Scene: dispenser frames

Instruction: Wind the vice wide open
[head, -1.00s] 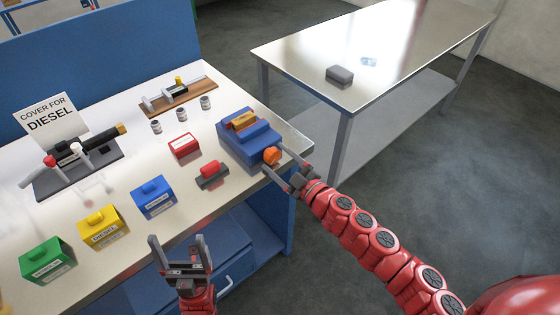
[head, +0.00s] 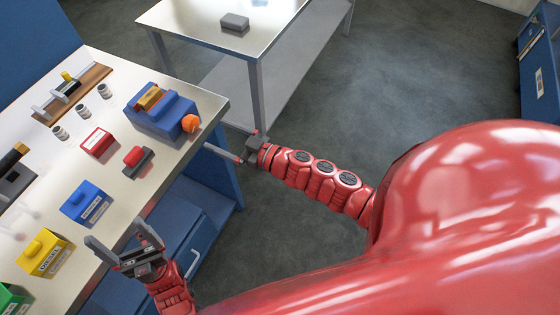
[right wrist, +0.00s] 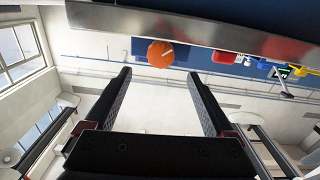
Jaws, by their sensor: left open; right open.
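The blue vice (head: 152,118) stands on the bench near its right edge, with a yellow-brown block (head: 149,97) in its jaws. Its round orange knob (head: 190,123) faces the bench edge. My right gripper (head: 236,146) is open and empty, beyond the bench edge and apart from the knob. In the right wrist view the knob (right wrist: 160,53) shows ahead, roughly between the open fingertips (right wrist: 158,75), with a pale mark on its face. My left gripper (head: 120,232) is open and empty at the bench's front edge, well away from the vice.
A red object on a grey base (head: 137,160), a red box (head: 98,142), a blue box (head: 86,203) and a yellow box (head: 46,253) stand on the bench. Several small jars stand behind. A metal table (head: 180,15) with a grey block (head: 235,22) stands beyond.

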